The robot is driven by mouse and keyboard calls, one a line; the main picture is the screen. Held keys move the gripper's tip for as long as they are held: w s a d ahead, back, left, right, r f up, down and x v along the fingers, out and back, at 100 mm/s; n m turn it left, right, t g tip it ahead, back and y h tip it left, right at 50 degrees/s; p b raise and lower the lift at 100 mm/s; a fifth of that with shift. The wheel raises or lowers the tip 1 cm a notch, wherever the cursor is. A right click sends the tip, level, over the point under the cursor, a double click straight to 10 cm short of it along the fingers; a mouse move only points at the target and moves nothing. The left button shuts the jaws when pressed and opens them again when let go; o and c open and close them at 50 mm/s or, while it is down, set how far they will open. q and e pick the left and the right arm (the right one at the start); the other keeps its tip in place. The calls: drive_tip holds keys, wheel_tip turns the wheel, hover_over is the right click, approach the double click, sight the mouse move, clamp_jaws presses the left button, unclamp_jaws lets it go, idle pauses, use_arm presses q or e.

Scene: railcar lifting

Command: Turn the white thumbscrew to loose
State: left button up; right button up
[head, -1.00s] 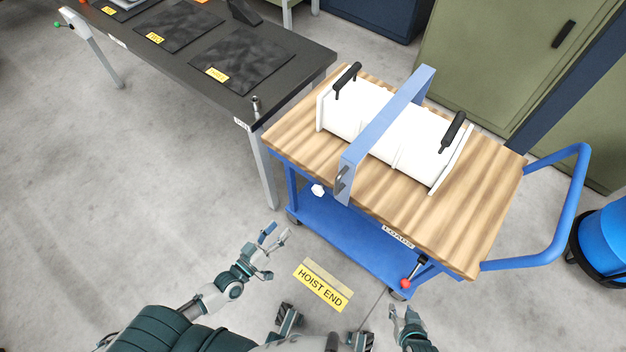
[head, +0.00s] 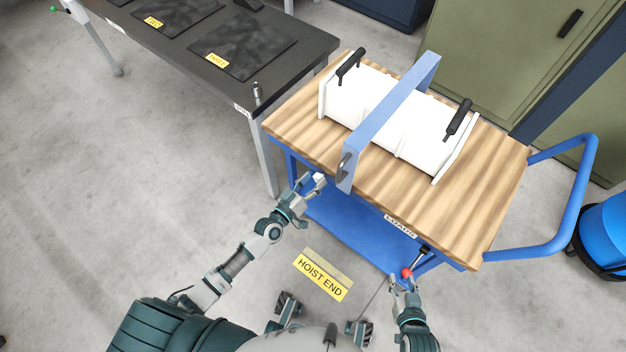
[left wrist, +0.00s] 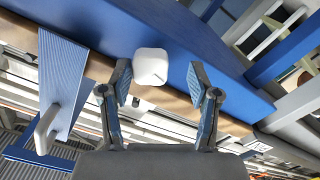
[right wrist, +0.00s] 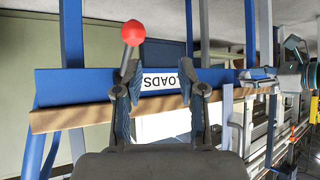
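The white thumbscrew (left wrist: 151,66) is a rounded square knob on the cart's blue side. In the left wrist view it sits just beyond and between the fingertips of my left gripper (left wrist: 157,85), which is open. In the head view my left gripper (head: 310,186) is at the cart's near left corner, and the thumbscrew (head: 319,178) shows small at its fingers. My right gripper (right wrist: 168,92) is open below the red-ball lever (right wrist: 133,33); its left finger overlaps the lever's stem. Contact cannot be told. In the head view it is near the cart's front edge (head: 405,284).
The blue cart has a wooden top (head: 476,210) carrying a white cylinder (head: 376,105) under a blue strap bar (head: 395,105). A LOADS label (head: 400,227) is on its front. A dark table (head: 240,75) stands at the left. A HOIST END sign (head: 320,278) lies on the floor.

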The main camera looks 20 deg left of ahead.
use_arm(q)
drive_tip(key=shift+w+d+r, duration=0.1)
drive_tip(key=shift+d+r, duration=0.1)
drive_tip(key=shift+d, duration=0.7)
drive_tip(key=shift+c, duration=1)
drive_tip(key=shift+a, duration=0.35)
drive_tip(key=c, duration=0.8)
drive_tip(key=shift+a+f, duration=0.1)
drive_tip(key=shift+a, duration=0.2)
drive_tip(key=shift+c, duration=0.8)
drive_tip(key=shift+d+n, duration=0.15)
drive_tip(key=shift+n, duration=0.45)
drive_tip(key=shift+d, duration=0.15)
drive_tip(key=o, duration=0.9)
drive_tip(key=shift+c, duration=0.2)
drive_tip(key=o, duration=0.3)
drive_tip(key=shift+a, duration=0.25)
use_arm(e)
drive_tip(key=shift+d, duration=0.25)
